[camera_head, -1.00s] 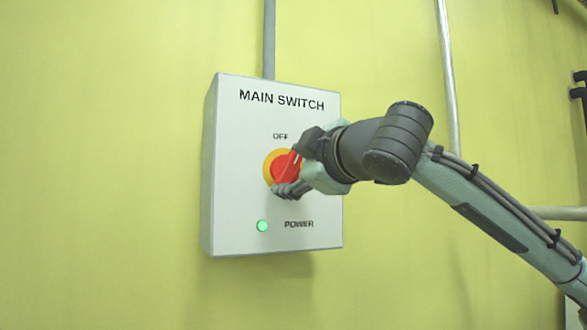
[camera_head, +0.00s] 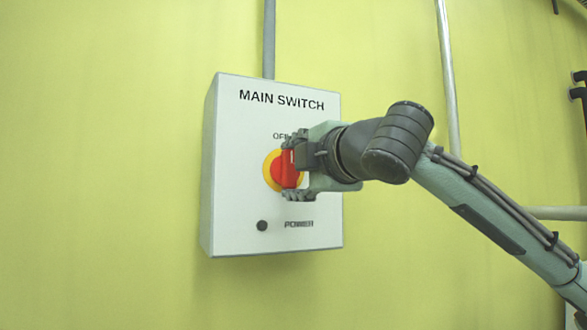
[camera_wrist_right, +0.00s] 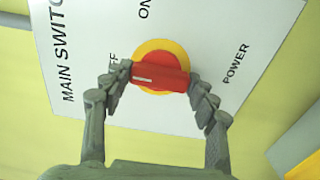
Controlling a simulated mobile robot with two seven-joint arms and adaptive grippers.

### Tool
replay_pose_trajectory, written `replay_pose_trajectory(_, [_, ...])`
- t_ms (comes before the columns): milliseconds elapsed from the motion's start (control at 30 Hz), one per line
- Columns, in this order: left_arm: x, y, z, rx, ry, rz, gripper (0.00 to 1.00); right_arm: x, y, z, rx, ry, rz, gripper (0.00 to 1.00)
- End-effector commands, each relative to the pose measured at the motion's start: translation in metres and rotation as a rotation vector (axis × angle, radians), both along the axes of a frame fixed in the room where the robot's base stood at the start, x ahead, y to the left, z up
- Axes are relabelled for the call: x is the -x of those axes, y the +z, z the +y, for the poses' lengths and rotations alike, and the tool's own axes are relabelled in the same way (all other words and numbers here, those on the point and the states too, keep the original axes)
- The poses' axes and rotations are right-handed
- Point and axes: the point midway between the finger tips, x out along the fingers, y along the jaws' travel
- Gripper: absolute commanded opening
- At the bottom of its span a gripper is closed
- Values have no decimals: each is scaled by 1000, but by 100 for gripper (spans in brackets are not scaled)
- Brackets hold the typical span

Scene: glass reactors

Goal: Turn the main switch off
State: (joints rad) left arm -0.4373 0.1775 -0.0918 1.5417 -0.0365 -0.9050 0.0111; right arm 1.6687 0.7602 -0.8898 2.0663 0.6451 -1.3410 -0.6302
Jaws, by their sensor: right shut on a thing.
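The main switch box (camera_head: 235,120) is a light grey box on the yellow-green wall, with a red rotary knob (camera_head: 281,170) on a yellow ring. My right gripper (camera_head: 296,170) is at the knob, with one finger above it and one below. In the right wrist view the gripper (camera_wrist_right: 160,84) is shut on the red knob (camera_wrist_right: 155,77), whose white mark points toward the partly hidden OFF label. The knob's handle stands upright in the head view. The power lamp (camera_head: 262,226) is dark. My left gripper is not in view.
A grey conduit (camera_head: 269,40) runs up from the top of the box. Another pipe (camera_head: 448,75) runs down the wall behind my right arm. The wall left of the box is clear.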

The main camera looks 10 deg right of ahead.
Motion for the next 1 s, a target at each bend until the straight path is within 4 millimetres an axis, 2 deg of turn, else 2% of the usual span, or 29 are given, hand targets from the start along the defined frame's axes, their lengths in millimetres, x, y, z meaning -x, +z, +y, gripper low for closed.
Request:
replay_pose_trajectory(300, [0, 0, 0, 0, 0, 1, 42, 0, 0, 1, 5, 1, -1, 29])
replay_pose_trajectory(333, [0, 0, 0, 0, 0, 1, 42, 0, 0, 1, 5, 1, -1, 62])
replay_pose_trajectory(467, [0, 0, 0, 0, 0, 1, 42, 0, 0, 1, 4, 1, -1, 78])
replay_pose_trajectory(833, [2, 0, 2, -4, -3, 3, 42, 3, 0, 0, 2, 1, -1, 79])
replay_pose_trajectory(1000, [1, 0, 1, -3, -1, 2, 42, 25, 0, -5, 3, 0, -3, 79])
